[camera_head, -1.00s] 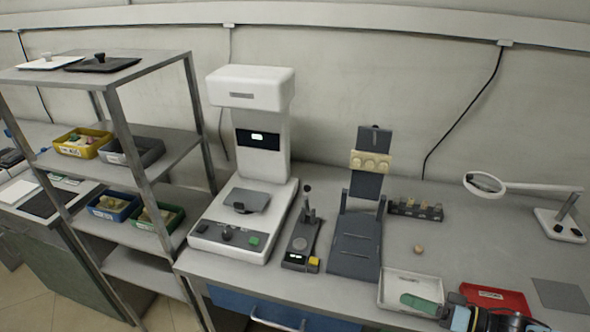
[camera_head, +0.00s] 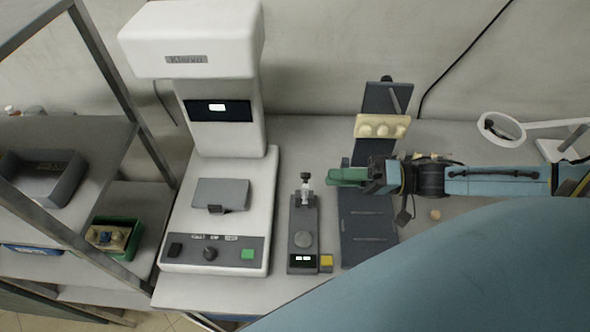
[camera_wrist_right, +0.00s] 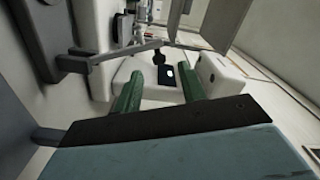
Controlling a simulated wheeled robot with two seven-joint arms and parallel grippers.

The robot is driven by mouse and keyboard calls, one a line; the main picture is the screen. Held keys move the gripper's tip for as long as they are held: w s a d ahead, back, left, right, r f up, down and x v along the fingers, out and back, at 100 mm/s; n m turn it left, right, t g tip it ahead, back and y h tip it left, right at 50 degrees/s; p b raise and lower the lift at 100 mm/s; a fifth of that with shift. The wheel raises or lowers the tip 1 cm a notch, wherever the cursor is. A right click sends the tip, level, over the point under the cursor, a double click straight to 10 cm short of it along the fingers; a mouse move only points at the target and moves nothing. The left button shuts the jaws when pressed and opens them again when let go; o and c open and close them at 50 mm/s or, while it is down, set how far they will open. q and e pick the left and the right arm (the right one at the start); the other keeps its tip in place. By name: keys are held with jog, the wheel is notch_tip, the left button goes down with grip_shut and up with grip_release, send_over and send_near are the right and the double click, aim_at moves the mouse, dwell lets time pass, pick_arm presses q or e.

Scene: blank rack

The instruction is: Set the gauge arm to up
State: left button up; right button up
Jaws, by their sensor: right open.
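The gauge (camera_head: 303,225) is a narrow dark grey unit on the bench, between the white machine and a dark stand. It has a black-topped post (camera_head: 305,180) at its far end, a round grey disc, a lit display and a yellow button at the near end. I cannot clearly tell how its arm is set. My right gripper (camera_head: 345,176) has green fingers. It is just right of the post, apart from it in the picture, pointing left. In the right wrist view its fingers (camera_wrist_right: 160,90) are spread with nothing held between them. My left gripper is not in view.
The tall white machine (camera_head: 218,105) stands left of the gauge. The dark stand (camera_head: 368,235) with a cream block (camera_head: 382,127) is close on the right. A metal rack (camera_head: 98,90) with bins is at far left. A magnifier (camera_head: 500,128) stands at back right.

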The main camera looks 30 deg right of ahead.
aim_at(305, 192)
jog(key=x, duration=0.8)
jog(key=shift+w+d, duration=0.1)
jog(key=shift+w, duration=0.05)
jog(key=shift+w+a, duration=0.25)
jog(key=shift+a, duration=0.15)
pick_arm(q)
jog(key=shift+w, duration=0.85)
pick_arm(e)
grip_shut()
